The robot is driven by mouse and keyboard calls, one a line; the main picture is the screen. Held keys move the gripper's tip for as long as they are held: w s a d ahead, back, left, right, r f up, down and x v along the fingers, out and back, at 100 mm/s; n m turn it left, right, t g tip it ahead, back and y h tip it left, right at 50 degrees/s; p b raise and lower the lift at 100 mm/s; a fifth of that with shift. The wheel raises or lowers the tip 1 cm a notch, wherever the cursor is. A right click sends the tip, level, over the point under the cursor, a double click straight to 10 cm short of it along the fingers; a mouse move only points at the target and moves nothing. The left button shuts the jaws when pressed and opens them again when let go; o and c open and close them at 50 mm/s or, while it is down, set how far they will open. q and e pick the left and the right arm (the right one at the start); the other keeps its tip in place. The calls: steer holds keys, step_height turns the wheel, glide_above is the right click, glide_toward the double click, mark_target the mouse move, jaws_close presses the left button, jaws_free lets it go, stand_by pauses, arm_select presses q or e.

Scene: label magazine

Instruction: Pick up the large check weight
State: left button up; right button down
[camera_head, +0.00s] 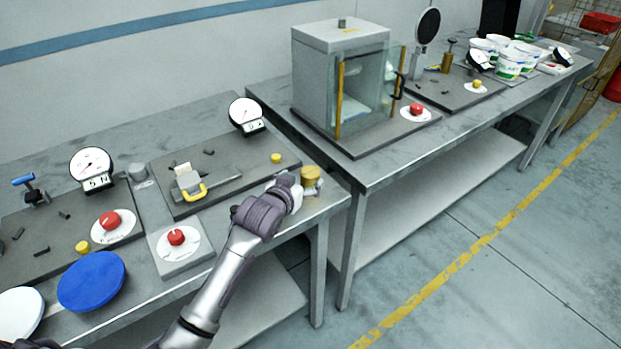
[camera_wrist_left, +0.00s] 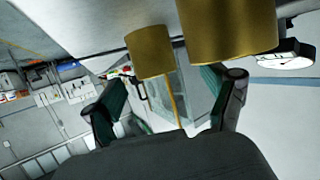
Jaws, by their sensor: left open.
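A brass check weight (camera_head: 311,175) stands at the right front corner of the left bench in the head view. In the left wrist view, two brass cylinders show side by side: a larger one (camera_wrist_left: 228,28), cut off by the top edge, and a smaller one (camera_wrist_left: 150,52). My left gripper (camera_head: 312,187) is beside the weight at the bench corner. In the left wrist view its fingers (camera_wrist_left: 163,88) are spread, with nothing held between them. The larger cylinder is above the right finger, the smaller one above the gap. My right gripper is not in view.
A blue disc (camera_head: 91,281) is at the left front. A glass-fronted cabinet (camera_head: 350,80) stands on the neighbouring bench. The bench edge is close to the gripper.

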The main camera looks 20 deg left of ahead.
mark_target(310, 172)
arm_select(q)
steer(key=shift+w+d+p, duration=0.2)
steer(key=shift+w, duration=0.4)
steer(key=shift+w+d+p, duration=0.2)
steer(key=shift+w, duration=0.35)
steer(key=shift+x, duration=1.1)
steer(key=shift+w+f, duration=0.15)
steer(key=shift+f, duration=0.05)
steer(key=shift+c, duration=0.3)
jaws_close()
steer(key=shift+r, duration=0.25)
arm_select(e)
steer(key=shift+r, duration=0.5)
